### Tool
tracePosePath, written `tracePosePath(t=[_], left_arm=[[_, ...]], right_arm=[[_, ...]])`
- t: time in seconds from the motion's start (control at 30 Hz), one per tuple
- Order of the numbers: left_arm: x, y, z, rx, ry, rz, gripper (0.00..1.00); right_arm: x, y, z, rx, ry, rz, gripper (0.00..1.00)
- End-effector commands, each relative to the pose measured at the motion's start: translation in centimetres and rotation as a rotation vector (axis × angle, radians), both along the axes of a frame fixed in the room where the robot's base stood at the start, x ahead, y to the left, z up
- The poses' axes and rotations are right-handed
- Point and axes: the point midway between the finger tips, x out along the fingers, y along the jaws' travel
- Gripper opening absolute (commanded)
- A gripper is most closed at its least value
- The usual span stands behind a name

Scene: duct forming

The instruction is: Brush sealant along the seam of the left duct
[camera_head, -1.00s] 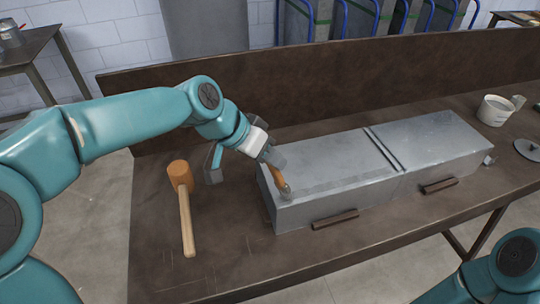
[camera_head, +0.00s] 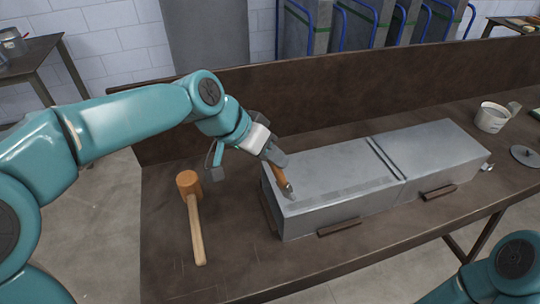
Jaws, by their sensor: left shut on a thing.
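The left duct (camera_head: 318,212) is a grey metal box section lying on the brown workbench. It meets a second, similar duct (camera_head: 440,150) at a raised joint (camera_head: 388,158). A darker grey strip (camera_head: 350,191) runs along the left duct's top near its front edge. My left gripper (camera_head: 275,158) is shut on a brush (camera_head: 282,178) with an orange-brown handle. The brush points down at the left end of the strip; I cannot tell whether its tip touches the metal. My right arm shows at the lower right, but its gripper is out of view.
A wooden mallet (camera_head: 194,215) lies on the bench left of the ducts. A pale pot (camera_head: 491,117) and a round lid-like disc (camera_head: 525,156) are at the right. Brown bars (camera_head: 340,227) lie along the ducts' front. A raised back panel (camera_head: 330,97) borders the bench.

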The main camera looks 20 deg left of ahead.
Motion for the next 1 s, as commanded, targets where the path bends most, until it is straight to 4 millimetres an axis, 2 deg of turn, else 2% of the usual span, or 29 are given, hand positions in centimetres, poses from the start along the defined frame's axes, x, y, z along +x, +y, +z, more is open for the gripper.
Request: tracePosePath(t=[0.03,0.33,1.0], left_arm=[[0.0,0.0,0.9,0.000,-0.001,0.000,0.00],[-0.1,0.0,3.2,0.000,-0.001,0.003,0.00],[-0.1,0.0,3.2,0.000,-0.001,0.004,0.00]], right_arm=[[0.0,0.0,0.8,0.000,0.000,0.000,0.43],[0.0,0.0,2.5,0.000,0.000,0.000,0.43],[0.0,0.0,2.5,0.000,0.000,0.000,0.43]])
